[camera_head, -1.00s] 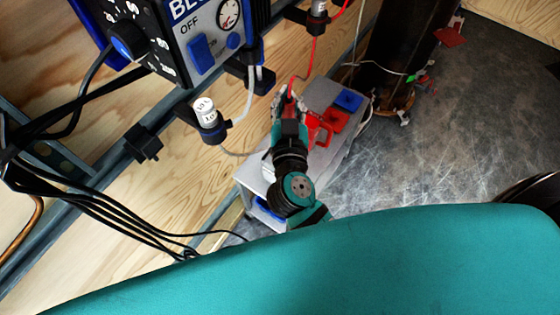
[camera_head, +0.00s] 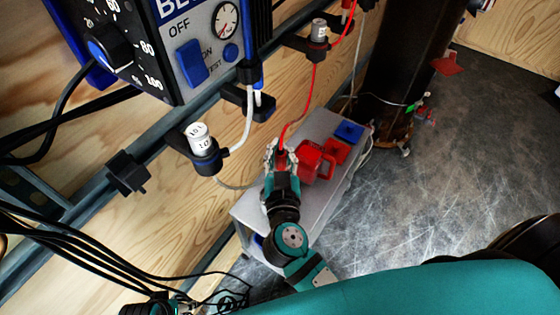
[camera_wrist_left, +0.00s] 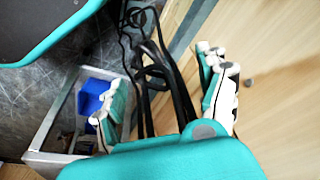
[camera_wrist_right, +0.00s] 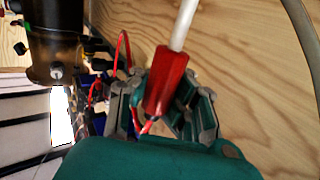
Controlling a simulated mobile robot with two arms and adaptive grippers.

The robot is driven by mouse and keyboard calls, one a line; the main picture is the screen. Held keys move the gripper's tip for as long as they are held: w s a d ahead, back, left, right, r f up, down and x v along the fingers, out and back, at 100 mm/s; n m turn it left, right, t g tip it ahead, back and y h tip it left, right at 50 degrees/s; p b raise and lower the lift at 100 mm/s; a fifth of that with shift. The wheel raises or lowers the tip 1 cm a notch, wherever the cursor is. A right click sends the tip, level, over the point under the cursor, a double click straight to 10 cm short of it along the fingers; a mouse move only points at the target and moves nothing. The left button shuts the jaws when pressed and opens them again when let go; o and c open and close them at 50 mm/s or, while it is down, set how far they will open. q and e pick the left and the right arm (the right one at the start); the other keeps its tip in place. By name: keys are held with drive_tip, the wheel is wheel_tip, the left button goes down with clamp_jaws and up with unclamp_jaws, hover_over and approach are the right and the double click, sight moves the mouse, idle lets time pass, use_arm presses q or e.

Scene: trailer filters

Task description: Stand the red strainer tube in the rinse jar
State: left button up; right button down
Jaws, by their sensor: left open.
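The red strainer tube (camera_wrist_right: 166,82) stands between the fingers of my right gripper (camera_wrist_right: 165,100) in the right wrist view, with a white rod or hose at its far end. The fingers appear closed around it. In the head view, my right gripper (camera_head: 281,152) is over the left edge of the grey bench, with red showing between its fingers. My left gripper (camera_wrist_left: 165,85) is open and empty; part of it appears at the bottom left of the head view. I cannot tell which vessel is the rinse jar; a white-topped jar (camera_head: 199,137) sits in a black wall holder.
The grey bench (camera_head: 318,205) carries a red container (camera_head: 314,161), a smaller red one (camera_head: 337,150) and a blue one (camera_head: 349,131). A red hose (camera_head: 311,85) hangs above it. A dark cylinder (camera_head: 393,85) stands behind.

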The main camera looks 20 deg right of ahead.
wheel_tip(320, 180, down, 3)
drive_tip(key=shift+f+b, duration=0.15)
drive_tip(key=shift+b, duration=0.95)
use_arm(q)
drive_tip(key=w+v, duration=0.2)
drive_tip(key=v, duration=0.6)
drive_tip(key=shift+s+r+t, duration=0.15)
drive_tip(key=shift+s+t, duration=0.15)
drive_tip(key=shift+s, duration=0.05)
use_arm(e)
drive_tip(key=shift+f, duration=0.1)
drive_tip(key=c, duration=2)
unclamp_jaws()
drive_tip(key=shift+f, duration=0.1)
use_arm(q)
drive_tip(key=shift+a, duration=0.1)
use_arm(e)
drive_tip(key=o, duration=0.5)
drive_tip(key=shift+o, duration=0.2)
drive_tip(key=shift+s+a, duration=0.1)
drive_tip(key=shift+s, duration=0.25)
use_arm(q)
wheel_tip(320, 180, down, 6)
drive_tip(key=p, duration=0.2)
drive_tip(key=shift+w+f, duration=0.25)
drive_tip(key=shift+w, duration=0.1)
use_arm(e)
drive_tip(key=v, duration=1.1)
